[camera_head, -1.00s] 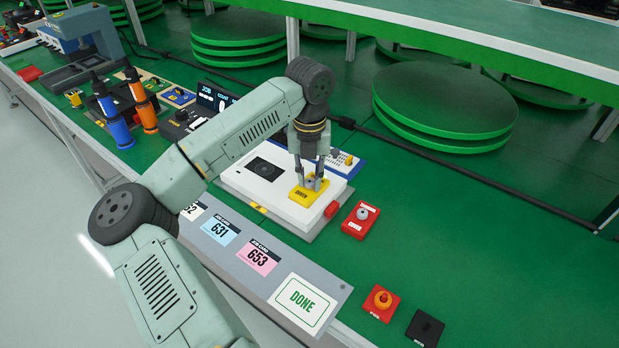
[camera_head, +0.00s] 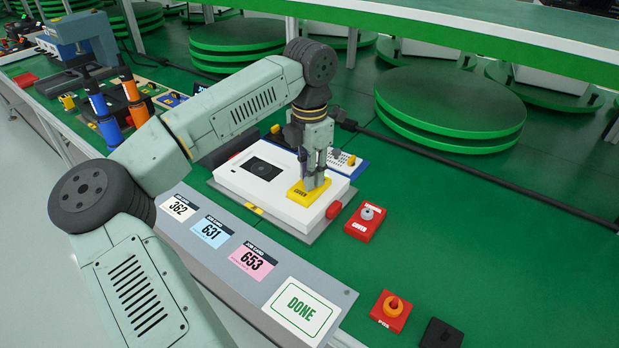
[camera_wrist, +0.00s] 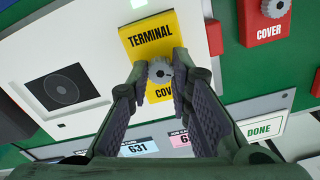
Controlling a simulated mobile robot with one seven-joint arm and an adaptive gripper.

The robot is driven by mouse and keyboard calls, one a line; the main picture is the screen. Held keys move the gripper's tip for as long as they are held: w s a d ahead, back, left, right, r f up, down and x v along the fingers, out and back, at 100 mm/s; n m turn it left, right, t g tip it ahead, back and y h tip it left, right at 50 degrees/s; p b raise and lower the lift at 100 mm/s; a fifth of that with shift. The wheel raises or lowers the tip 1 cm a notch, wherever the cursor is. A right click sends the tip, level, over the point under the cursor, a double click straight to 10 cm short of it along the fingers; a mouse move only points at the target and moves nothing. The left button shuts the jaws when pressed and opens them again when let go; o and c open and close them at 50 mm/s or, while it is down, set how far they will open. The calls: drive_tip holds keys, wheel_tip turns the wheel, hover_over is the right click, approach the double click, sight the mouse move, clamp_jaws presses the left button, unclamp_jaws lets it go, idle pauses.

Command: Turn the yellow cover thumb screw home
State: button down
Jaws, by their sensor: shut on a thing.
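The yellow cover (camera_head: 308,195) lies on the white unit (camera_head: 250,190) near its right end. In the wrist view the yellow cover (camera_wrist: 148,42) reads "TERMINAL" and partly "COVER". Its grey knurled thumb screw (camera_wrist: 160,71) stands between the two fingertips. My gripper (camera_head: 314,182) points down over the cover, and in the wrist view its fingers (camera_wrist: 159,77) are shut on the thumb screw from both sides. In the head view the fingers hide most of the screw. I cannot tell how deep the screw sits.
A red cover block (camera_head: 364,222) with a grey knob stands right of the unit. A red block with an orange ring (camera_head: 391,311) sits nearer. Job cards and a DONE card (camera_head: 300,311) lie along the front. Blue (camera_head: 103,117) and orange (camera_head: 132,97) tools stand at left.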

drive_tip(key=m, duration=0.3)
drive_tip(key=shift+m+b, duration=0.4)
drive_tip(key=m, duration=0.3)
drive_tip(key=shift+m, duration=0.3)
drive_tip(key=m, duration=0.3)
drive_tip(key=shift+r+m+b, duration=0.1)
drive_tip(key=shift+m+b, duration=0.2)
drive_tip(key=shift+m, duration=0.1)
drive_tip(key=m, duration=1.1)
drive_tip(key=shift+m, duration=0.4)
drive_tip(key=m, duration=0.3)
drive_tip(key=shift+p, duration=0.3)
drive_tip(key=shift+r+m, duration=0.1)
drive_tip(key=shift+m, duration=1.8)
